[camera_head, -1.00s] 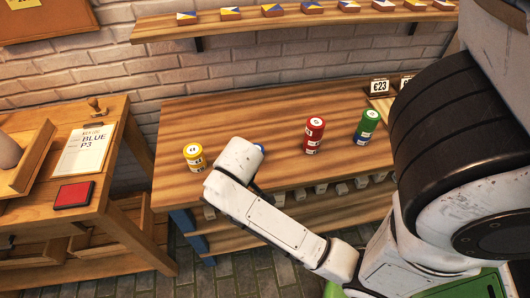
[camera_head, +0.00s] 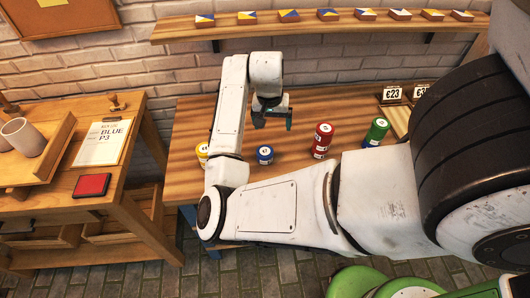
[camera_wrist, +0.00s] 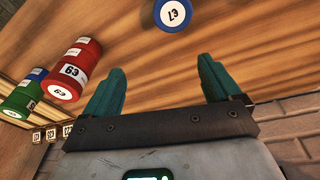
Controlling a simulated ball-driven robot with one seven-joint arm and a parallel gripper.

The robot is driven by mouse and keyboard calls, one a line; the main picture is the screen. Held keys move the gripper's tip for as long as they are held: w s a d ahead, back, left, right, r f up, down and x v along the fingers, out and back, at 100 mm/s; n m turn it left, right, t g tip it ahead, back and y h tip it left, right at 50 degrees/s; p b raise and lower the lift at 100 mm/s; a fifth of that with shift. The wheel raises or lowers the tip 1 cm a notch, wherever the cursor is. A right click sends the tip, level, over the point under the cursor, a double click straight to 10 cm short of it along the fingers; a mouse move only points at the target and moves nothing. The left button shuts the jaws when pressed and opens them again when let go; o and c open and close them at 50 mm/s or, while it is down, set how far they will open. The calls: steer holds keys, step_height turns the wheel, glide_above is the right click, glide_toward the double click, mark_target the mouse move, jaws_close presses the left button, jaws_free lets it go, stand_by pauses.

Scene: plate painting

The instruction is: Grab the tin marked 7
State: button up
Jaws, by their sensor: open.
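A short blue tin (camera_head: 265,155) stands on the wooden counter; in the wrist view its round white label (camera_wrist: 172,14) seems to carry a 7, but I cannot read it fully. A yellow tin (camera_head: 202,151) is to its left, partly behind my arm. A red stack (camera_head: 321,141) is to its right, with labels in the wrist view (camera_wrist: 76,70) that look like 69. A green-and-blue stack (camera_head: 377,131) is farther right. My gripper (camera_head: 273,122) is open and empty, above the counter behind the blue tin. In the wrist view, its teal fingers (camera_wrist: 160,66) are apart, with the blue tin beyond them.
Price cards (camera_head: 391,94) stand at the counter's back right. A wall shelf (camera_head: 330,25) with several small painted blocks runs above. The counter's back middle is clear.

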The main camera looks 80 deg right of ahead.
mark_target(265, 151)
steer(key=w+a+y, duration=0.1)
steer(key=a+f+m+y, duration=0.1)
steer(key=shift+w+a+f, duration=0.3)
steer(key=shift+w, duration=0.05)
step_height(265, 151, down, 10)
steer(key=shift+f+p, duration=0.2)
steer(key=shift+p, duration=0.85)
steer(key=shift+c, duration=0.2)
steer(key=c, duration=1.2)
steer(key=shift+r, duration=0.1)
